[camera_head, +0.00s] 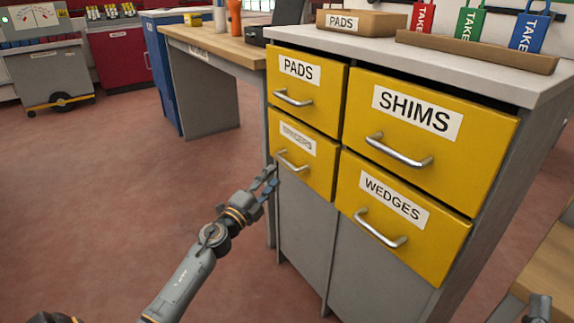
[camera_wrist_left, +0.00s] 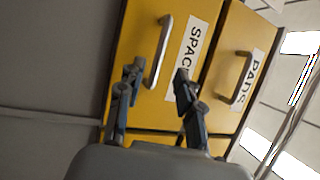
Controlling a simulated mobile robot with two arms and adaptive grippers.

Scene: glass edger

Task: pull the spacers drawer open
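The spacers drawer (camera_head: 318,178) is the yellow lower-left drawer of the cabinet and is closed. Its label is faint in the head view, but "SPAC" reads in the left wrist view. Its metal bar handle (camera_head: 292,162) also shows in the left wrist view (camera_wrist_left: 161,52). My left gripper (camera_head: 271,179) is just left of and below this handle in the head view. In the left wrist view my left gripper (camera_wrist_left: 158,82) has its fingers apart, empty, with the handle ahead between the fingertips. A grey part at the bottom right corner may be my right gripper (camera_head: 539,306); its fingers are unclear.
The pads drawer (camera_head: 335,95) is above, the shims drawer (camera_head: 480,135) and wedges drawer (camera_head: 440,240) to the right, all closed. A wooden-topped bench (camera_head: 215,45) stands behind left. The floor (camera_head: 110,210) left of the cabinet is clear.

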